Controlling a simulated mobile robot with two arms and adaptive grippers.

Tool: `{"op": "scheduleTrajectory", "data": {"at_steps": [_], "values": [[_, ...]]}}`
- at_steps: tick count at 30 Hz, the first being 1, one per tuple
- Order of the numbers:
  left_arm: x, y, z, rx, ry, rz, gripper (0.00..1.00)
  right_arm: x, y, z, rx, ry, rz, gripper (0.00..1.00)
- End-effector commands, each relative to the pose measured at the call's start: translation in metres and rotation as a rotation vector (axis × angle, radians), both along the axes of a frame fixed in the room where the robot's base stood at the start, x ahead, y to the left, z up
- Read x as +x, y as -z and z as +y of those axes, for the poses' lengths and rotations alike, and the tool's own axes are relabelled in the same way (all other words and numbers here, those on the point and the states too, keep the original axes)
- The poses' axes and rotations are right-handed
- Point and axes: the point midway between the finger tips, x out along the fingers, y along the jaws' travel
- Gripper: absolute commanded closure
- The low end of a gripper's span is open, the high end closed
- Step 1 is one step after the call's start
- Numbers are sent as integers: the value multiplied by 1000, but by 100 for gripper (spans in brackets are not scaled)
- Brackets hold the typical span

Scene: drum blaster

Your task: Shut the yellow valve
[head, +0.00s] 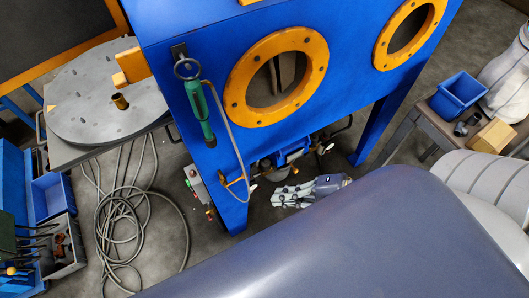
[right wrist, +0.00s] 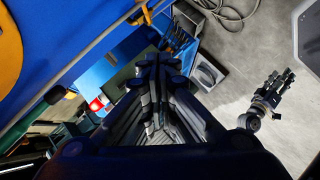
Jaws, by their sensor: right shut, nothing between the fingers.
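What looks like the yellow valve (head: 235,182) is a small yellow handle low on the blue blaster cabinet (head: 215,60), at the lower end of a thin pipe. A yellow fitting (right wrist: 143,14) that may be the same valve shows at the top of the right wrist view. My right gripper (head: 284,198) is below the cabinet, right of the valve and apart from it, pointing left. Its fingers (right wrist: 157,62) are shut and empty. What seems to be my left gripper (right wrist: 282,80) shows at the right of the wrist view; its finger state is unclear. The head view does not show it.
A cable coil (head: 120,215) lies on the floor at left. A round grey turntable (head: 105,95) and an open crate (head: 70,250) stand left. A side table (head: 440,120) with a blue bin (head: 458,92) is at right. The cabinet's leg (head: 232,212) stands by the valve.

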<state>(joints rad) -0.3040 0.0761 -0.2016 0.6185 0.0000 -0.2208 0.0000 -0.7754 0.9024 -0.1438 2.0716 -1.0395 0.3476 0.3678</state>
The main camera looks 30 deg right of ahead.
Motion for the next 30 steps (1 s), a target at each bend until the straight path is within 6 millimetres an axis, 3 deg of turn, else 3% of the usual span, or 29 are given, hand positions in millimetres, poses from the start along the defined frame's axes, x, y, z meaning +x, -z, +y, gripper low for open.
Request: {"op": "scheduleTrajectory", "data": {"at_steps": [4,11,30], "values": [[1,-4,1,1,0,-1,60,12,-12,-5,-88,-25,-100,100],[7,-7,5,5,1,-9,60,20,-8,2,-96,-26,-110,100],[6,-29,5,6,-1,-9,60,65,26,57,-91,-24,-106,100]]}}
